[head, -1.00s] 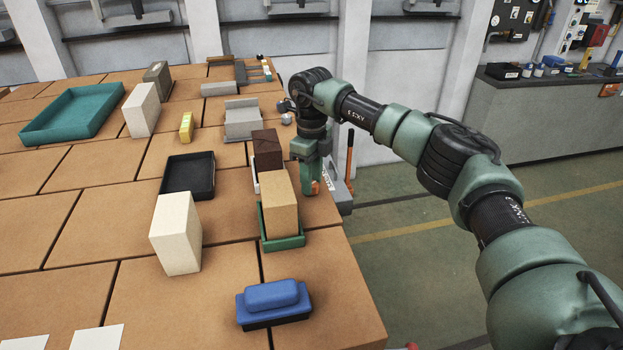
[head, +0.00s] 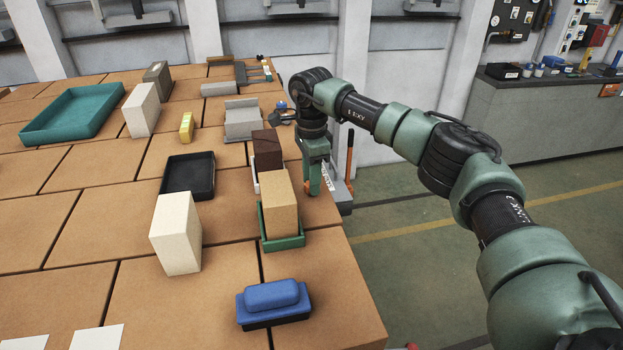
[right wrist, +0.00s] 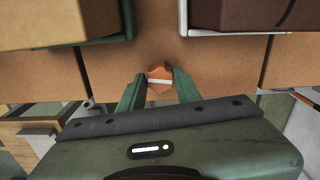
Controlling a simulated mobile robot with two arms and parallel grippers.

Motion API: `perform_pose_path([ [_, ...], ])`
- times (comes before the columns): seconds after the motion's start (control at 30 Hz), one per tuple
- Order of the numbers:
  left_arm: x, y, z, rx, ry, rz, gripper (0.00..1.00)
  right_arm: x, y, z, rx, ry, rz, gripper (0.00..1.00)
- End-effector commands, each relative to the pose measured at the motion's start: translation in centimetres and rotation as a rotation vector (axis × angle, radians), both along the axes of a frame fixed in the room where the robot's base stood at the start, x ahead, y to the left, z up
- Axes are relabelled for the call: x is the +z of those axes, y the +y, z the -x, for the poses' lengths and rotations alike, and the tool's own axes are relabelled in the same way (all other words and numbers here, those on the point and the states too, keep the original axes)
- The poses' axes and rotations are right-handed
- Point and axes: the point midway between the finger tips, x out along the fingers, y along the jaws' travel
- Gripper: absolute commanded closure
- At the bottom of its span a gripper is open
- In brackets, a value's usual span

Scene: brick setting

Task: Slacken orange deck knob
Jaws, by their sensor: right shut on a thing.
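The orange deck knob (right wrist: 160,72), with a pale stripe across its top, sits at the deck between the fingertips of my right gripper (right wrist: 159,84) in the right wrist view. In the head view my right gripper (head: 313,184) points straight down near the right edge of the brick deck (head: 160,290), and its fingers hide most of the knob. The right gripper is shut on the knob. My left gripper is not in view.
A tan block in a green tray (head: 292,242) and a dark brown block (head: 267,149) stand close to the left of the gripper. A blue-handled block (head: 273,302) lies nearer.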

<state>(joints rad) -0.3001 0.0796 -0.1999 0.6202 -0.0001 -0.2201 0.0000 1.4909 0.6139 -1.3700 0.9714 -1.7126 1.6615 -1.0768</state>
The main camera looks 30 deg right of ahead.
Motion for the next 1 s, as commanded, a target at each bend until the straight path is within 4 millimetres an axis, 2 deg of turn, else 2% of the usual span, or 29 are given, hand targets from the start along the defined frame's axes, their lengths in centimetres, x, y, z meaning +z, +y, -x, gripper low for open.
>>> perform_pose_path([
  [0.3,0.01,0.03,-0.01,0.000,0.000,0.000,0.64,0.21,0.01,-0.11,0.095,-0.005,-0.002,1.00],
  [0.77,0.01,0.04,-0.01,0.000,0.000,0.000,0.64,0.23,0.02,-0.12,0.106,-0.005,-0.002,1.00],
  [0.8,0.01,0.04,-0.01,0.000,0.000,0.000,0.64,0.23,0.01,-0.11,0.106,-0.005,-0.002,0.61],
  [0.87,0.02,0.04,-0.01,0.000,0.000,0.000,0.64,0.21,0.01,-0.10,0.106,-0.005,-0.002,0.45],
  [1.0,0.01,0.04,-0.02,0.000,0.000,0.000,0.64,0.13,0.00,-0.06,0.106,-0.003,-0.002,0.45],
])
